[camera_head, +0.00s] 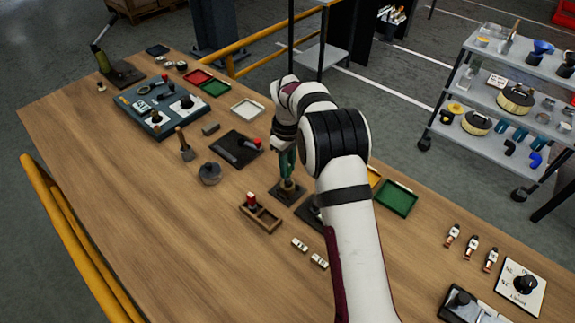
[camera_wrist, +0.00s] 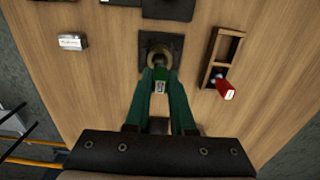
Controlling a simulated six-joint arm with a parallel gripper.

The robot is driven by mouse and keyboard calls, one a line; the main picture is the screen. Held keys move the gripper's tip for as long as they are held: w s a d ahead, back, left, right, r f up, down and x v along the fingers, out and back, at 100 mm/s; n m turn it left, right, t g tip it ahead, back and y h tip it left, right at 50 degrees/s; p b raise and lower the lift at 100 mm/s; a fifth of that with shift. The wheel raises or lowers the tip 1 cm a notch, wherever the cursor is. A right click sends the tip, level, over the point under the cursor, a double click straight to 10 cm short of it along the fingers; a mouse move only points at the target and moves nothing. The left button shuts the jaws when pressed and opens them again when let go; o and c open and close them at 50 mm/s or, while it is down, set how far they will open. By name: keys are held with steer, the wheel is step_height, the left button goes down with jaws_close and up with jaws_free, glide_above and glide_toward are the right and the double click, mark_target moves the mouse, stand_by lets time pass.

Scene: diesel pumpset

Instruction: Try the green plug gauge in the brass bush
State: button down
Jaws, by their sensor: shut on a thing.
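My gripper (camera_head: 287,170) points down over the bush stand, and it also shows in the wrist view (camera_wrist: 162,92). It is shut on the green plug gauge (camera_wrist: 161,84), whose green handle with a pale label sits between the fingertips. The brass bush (camera_wrist: 159,56) is a ring on a dark square plate, partly hidden by the gauge. In the head view the bush (camera_head: 288,187) is directly below the fingers. The gauge's lower end is hidden, so I cannot tell whether it is inside the bush or just above it.
A wooden rack (camera_head: 267,217) with a red-handled gauge (camera_head: 251,201) in one compartment stands beside the plate. A dark board (camera_head: 232,152) lies behind it. A green tray (camera_head: 396,199) is right of my arm. The front left of the wooden bench (camera_head: 130,215) is clear.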

steer(key=shift+f, duration=1.4)
stand_by(1.2)
steer(key=shift+r, duration=0.1)
stand_by(0.7)
steer(key=shift+r, duration=2.2)
steer(key=shift+r, duration=2)
